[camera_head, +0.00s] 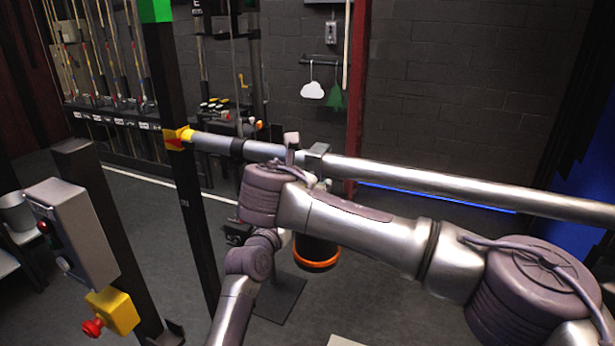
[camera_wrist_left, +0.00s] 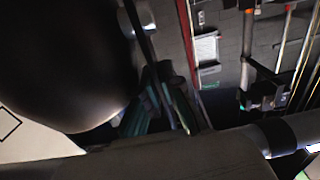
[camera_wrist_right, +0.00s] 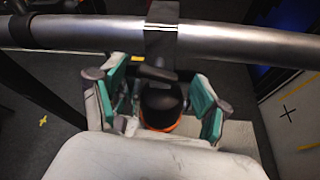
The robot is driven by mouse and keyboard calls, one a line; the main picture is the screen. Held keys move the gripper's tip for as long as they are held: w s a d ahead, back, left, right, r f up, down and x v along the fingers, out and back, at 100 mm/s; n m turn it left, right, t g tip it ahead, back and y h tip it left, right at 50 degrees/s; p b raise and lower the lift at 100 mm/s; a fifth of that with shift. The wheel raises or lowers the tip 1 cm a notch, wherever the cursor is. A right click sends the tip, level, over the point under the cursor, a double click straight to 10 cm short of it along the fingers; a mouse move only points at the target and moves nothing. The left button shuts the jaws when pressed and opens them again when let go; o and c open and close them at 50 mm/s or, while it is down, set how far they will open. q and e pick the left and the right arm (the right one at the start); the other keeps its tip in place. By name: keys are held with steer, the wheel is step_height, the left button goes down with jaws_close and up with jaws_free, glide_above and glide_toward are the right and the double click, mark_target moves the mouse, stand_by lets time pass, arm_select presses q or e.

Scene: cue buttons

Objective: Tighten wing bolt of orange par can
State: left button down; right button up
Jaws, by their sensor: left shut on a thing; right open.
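The orange par can (camera_head: 316,255) hangs below a horizontal metal pipe (camera_head: 450,187), its black body partly hidden by my right arm. In the right wrist view its black body and orange rim (camera_wrist_right: 163,108) show under the clamp (camera_wrist_right: 161,35). A dark handle-like piece below the clamp (camera_wrist_right: 154,73) may be the wing bolt. My right gripper (camera_wrist_right: 160,88) is open, its teal pads on either side of the can, with no clear contact. In the left wrist view my left gripper (camera_wrist_left: 162,100) is shut on a thin dark bar that looks like the can's yoke, beside a large black rounded body (camera_wrist_left: 65,60).
A black post with a yellow bracket (camera_head: 178,138) stands left of the can. A grey control box with a yellow button box (camera_head: 113,310) is at the lower left. A rope rail (camera_head: 120,110) and brick wall stand behind.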

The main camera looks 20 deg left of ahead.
steer(key=shift+w+a+f, duration=0.1)
steer(key=shift+w+f, duration=0.2)
steer(key=shift+w, duration=0.3)
steer(key=c, duration=1.2)
steer(key=shift+o, duration=0.2)
steer(key=shift+d+f+m+t+y, duration=0.2)
steer(key=shift+m+t+y, duration=0.6)
steer(key=shift+m, duration=1.35)
steer(key=shift+d+f+m+t+y, duration=0.15)
steer(key=shift+m+t+y, duration=0.3)
steer(key=shift+m+y, duration=1.1)
steer(key=shift+d+f+m+t+y, duration=0.1)
steer(key=shift+f+m+t+y, duration=0.4)
steer(key=shift+m, duration=2.2)
steer(key=shift+r+t, duration=0.25)
